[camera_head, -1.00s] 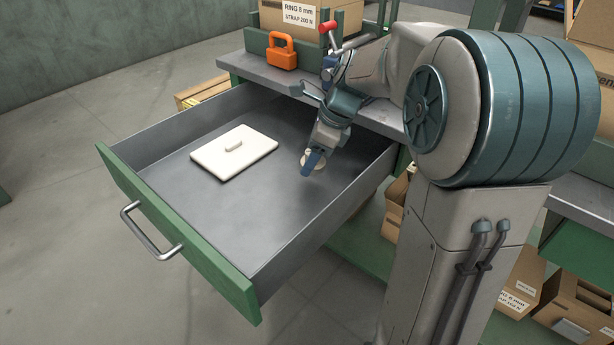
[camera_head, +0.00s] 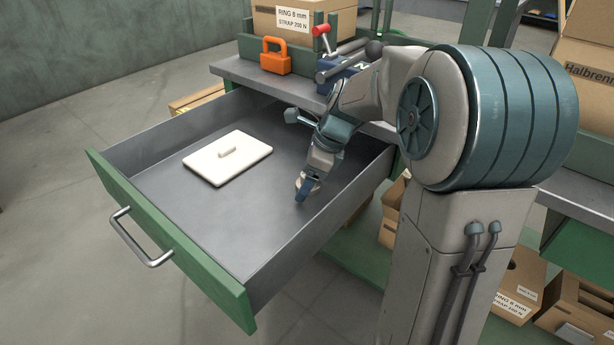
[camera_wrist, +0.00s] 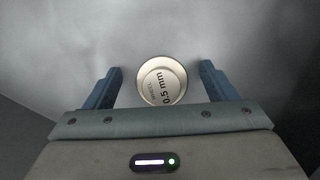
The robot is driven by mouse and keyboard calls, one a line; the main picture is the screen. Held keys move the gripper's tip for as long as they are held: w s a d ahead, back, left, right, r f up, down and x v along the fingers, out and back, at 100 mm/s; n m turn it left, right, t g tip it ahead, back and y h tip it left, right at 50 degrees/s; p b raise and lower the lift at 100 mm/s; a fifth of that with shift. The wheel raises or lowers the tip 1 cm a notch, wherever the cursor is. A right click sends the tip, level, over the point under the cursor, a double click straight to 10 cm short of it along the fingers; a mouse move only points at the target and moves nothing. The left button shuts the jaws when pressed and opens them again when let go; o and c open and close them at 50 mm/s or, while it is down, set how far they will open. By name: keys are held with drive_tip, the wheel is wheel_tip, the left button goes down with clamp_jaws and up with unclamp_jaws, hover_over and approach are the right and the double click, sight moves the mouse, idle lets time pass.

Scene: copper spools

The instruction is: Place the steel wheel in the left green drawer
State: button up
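The steel wheel (camera_wrist: 162,81) is a small round disc with a pale face marked "0.5 mm". In the wrist view it lies between my two blue fingers, with a gap on each side. In the head view only a pale edge of the wheel (camera_head: 299,182) shows beside my fingertips, inside the drawer near its right wall. The green-fronted drawer (camera_head: 168,235) is pulled out, with a grey floor and a metal handle. My gripper (camera_head: 304,191) is open and points down into the drawer; its fingers also show in the wrist view (camera_wrist: 161,84).
A flat cream lid-like plate with a small grip (camera_head: 228,158) lies on the drawer floor to the left. An orange padlock (camera_head: 276,56), a cardboard box (camera_head: 285,22) and a blue vise-like tool (camera_head: 340,68) stand on the bench behind. The drawer's front floor is clear.

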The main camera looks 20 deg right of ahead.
drive_tip(key=p+v, duration=0.4)
drive_tip(key=v, duration=0.8)
drive_tip(key=shift+p, duration=0.4)
drive_tip(key=shift+r, duration=0.15)
idle(0.7)
